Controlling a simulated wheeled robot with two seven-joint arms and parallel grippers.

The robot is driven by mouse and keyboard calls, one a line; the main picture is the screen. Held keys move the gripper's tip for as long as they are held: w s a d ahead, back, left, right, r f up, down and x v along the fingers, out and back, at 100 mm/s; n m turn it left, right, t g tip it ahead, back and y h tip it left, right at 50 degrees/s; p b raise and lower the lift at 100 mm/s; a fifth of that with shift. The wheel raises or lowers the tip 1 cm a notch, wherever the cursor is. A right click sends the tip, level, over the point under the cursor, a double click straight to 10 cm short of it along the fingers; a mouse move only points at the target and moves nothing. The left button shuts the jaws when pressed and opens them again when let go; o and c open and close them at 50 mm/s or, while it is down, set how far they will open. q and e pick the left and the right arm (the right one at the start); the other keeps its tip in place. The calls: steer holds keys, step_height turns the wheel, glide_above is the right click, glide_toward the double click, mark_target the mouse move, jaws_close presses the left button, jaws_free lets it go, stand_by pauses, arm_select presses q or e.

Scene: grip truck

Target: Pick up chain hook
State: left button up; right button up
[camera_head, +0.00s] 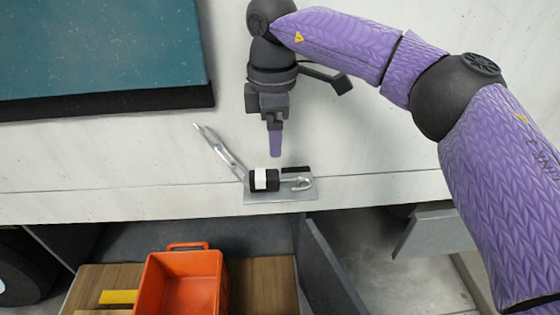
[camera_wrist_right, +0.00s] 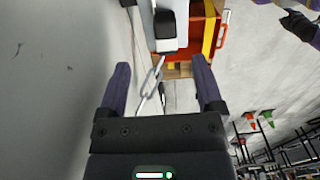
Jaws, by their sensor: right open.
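The chain hook (camera_head: 222,150) seems to be the silver metal piece slanting up and left from a small metal plate (camera_head: 280,197) on the truck's pale side. A black block with a white band (camera_head: 264,180) and a curved silver end (camera_head: 303,184) sit on that plate. In the right wrist view the silver piece (camera_wrist_right: 150,82) lies between and beyond the fingers. My right gripper (camera_head: 276,155) points down just above the plate, right of the slanting piece. Its purple fingers (camera_wrist_right: 161,72) are apart, with nothing held.
An orange crate (camera_head: 184,285) stands on wooden boards below the plate. A dark teal panel with a black edge (camera_head: 110,104) hangs at upper left. A grey flap (camera_head: 435,232) juts out at lower right. The pale wall around the gripper is clear.

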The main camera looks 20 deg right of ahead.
mark_target(270, 173)
steer(key=f+b, duration=0.1)
steer(key=f, duration=0.2)
steer(key=f+b, duration=0.1)
steer(key=f, duration=0.2)
steer(key=a+f+b, duration=0.1)
steer(key=f, duration=0.2)
steer(key=shift+s+f+b, duration=0.1)
steer(key=shift+s+b, duration=0.15)
steer(key=shift+b, duration=0.15)
steer(key=shift+f, duration=0.4)
steer(key=shift+r, duration=0.15)
steer(key=shift+c, duration=1.2)
jaws_close()
steer(key=shift+r, duration=0.3)
step_height(270, 173, up, 9)
steer(key=p, duration=0.3)
steer(key=shift+r+p, duration=0.1)
steer(key=shift+p, duration=0.2)
steer(key=shift+r, duration=0.15)
arm_select(q)
steer(key=shift+s+a+f, duration=0.15)
steer(key=shift+s+a, duration=0.2)
steer(key=shift+s, duration=0.05)
